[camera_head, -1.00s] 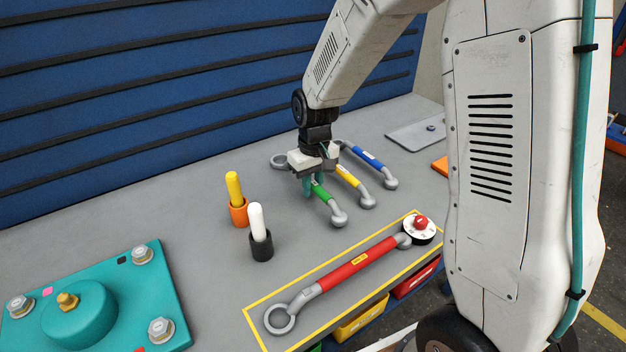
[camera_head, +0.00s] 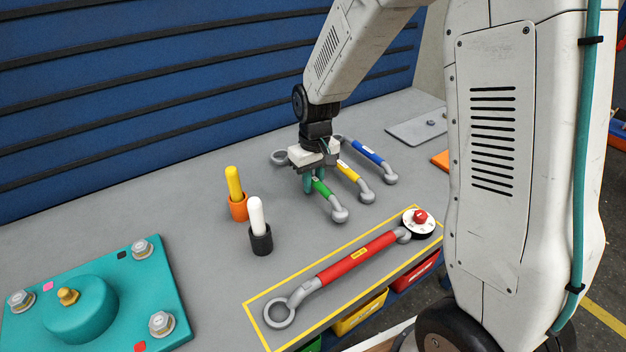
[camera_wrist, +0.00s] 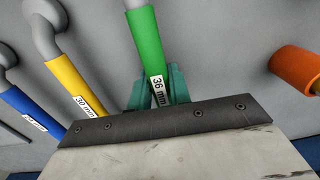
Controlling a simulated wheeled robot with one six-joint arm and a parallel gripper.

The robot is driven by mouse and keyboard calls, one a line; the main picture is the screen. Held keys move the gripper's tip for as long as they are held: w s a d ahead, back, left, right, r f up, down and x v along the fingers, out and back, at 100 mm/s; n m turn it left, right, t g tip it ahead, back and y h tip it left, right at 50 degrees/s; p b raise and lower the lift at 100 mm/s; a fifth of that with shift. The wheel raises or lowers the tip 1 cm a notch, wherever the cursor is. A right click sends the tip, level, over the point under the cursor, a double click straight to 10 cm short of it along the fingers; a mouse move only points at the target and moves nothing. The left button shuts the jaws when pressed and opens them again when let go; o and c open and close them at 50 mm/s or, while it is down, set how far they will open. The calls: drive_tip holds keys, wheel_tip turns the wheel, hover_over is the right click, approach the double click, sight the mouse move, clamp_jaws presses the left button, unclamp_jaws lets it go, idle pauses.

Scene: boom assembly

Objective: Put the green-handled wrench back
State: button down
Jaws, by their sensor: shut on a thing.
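The green-handled wrench (camera_head: 321,187) lies on the grey bench, to the left of the yellow-handled wrench (camera_head: 348,173) and the blue-handled wrench (camera_head: 368,154). My gripper (camera_head: 309,185) is down at the green handle with its teal fingers on either side of it. In the wrist view the green handle (camera_wrist: 146,45), labelled 36 mm, runs between the teal fingers (camera_wrist: 157,90), and my gripper is shut on it. Whether the wrench touches the bench is hard to tell.
A red-handled wrench (camera_head: 357,258) lies inside a yellow outline at the front edge, beside a red-knobbed dial (camera_head: 419,219). White (camera_head: 256,216) and yellow (camera_head: 234,184) markers stand in holders left of my gripper. A teal plate (camera_head: 150,273) with bolts sits front left.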

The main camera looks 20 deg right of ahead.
drive_tip(key=shift+f, duration=0.55)
idle(0.4)
drive_tip(key=c, duration=1.2)
unclamp_jaws()
drive_tip(key=shift+d+r, duration=0.15)
drive_tip(key=shift+r, duration=3.75)
